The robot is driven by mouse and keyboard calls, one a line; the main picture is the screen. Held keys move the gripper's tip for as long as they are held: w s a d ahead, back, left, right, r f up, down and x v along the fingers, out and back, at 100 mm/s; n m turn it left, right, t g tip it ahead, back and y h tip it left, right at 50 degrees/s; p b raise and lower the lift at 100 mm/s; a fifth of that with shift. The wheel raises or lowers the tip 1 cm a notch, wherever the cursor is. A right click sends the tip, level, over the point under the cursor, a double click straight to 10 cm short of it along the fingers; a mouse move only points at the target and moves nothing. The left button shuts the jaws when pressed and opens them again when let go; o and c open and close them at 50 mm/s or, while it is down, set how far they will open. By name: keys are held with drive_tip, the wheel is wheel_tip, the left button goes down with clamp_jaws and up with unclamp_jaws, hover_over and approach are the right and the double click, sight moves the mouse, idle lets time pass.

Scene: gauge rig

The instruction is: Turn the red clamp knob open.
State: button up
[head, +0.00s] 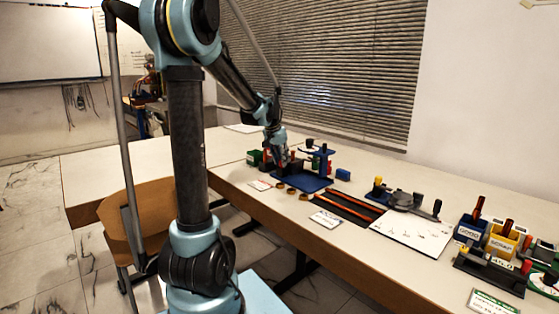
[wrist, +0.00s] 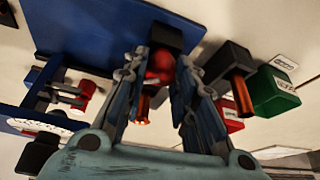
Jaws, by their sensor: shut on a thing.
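The red clamp knob (wrist: 160,66) sits between the two fingers of my gripper (wrist: 160,60) in the wrist view. The fingers are shut on it from both sides and cover its edges. A black block (wrist: 172,37) is right beside the knob, and the blue plate (wrist: 110,28) of the rig lies behind. In the head view my gripper (head: 277,150) reaches down at the left end of the blue rig base (head: 301,183). The knob is mostly hidden there, and how far it is turned cannot be told.
In the head view, a dark tray with orange strips (head: 347,209), a white board (head: 411,235) and labelled bins (head: 502,242) line the table rightward.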

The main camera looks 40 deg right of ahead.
drive_tip(key=n+t, duration=0.1)
drive_tip(key=n, duration=0.1)
drive_tip(key=n+t+y, duration=0.1)
drive_tip(key=n, duration=0.2)
drive_tip(key=shift+d+n, duration=0.15)
drive_tip(key=shift+n, duration=0.15)
drive_tip(key=n+y, duration=0.1)
drive_tip(key=n, duration=0.1)
drive_tip(key=n+t, duration=0.1)
drive_tip(key=n, duration=0.1)
drive_tip(key=shift+n+y, duration=0.4)
drive_tip(key=shift+s+n, duration=0.1)
drive_tip(key=shift+n, duration=0.2)
drive_tip(key=o, duration=1.1)
drive_tip(key=shift+c, duration=0.2)
drive_tip(key=shift+m, duration=0.4)
